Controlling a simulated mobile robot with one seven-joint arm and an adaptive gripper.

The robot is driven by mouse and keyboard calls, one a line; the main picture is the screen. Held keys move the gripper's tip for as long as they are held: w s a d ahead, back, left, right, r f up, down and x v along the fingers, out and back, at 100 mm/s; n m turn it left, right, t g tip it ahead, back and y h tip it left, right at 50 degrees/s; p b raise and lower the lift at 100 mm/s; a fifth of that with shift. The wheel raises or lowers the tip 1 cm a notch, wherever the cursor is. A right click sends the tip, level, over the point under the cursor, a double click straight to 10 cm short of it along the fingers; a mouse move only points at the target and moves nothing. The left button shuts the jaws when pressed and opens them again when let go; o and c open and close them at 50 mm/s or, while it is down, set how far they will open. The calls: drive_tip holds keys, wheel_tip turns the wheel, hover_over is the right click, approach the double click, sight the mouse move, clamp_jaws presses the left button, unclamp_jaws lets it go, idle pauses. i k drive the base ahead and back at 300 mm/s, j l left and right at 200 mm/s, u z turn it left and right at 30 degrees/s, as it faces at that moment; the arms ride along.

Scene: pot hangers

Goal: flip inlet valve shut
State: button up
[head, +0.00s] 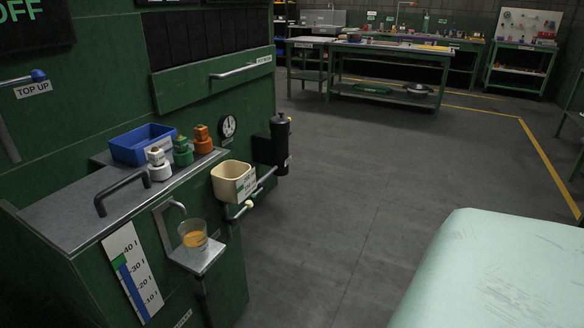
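The green machine (62,133) fills the left side of the head view. A lever with a blue knob (38,75) sits at its upper left edge, above a plate reading "TOP UP" (33,89). A short handle with a cream knob (249,204) sticks out low on the cabinet's right side, by a small label too small to read. I cannot read an inlet label, so I cannot tell which handle is the inlet valve. My gripper is not in view.
The cabinet top holds a blue bin (142,144), several coloured fittings (182,152) and a black handle (121,187). A glass of amber liquid (194,236) stands on a small shelf beside a level scale (132,274). A cream tub (232,180) hangs at the right. Floor beyond is clear.

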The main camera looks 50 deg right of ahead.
sight(253, 197)
drive_tip(key=z, duration=1.35)
drive_tip(key=i+l+z, duration=0.25)
drive_tip(key=i, duration=0.9)
drive_tip(key=i+z, duration=0.3)
drive_tip(key=i, duration=0.85)
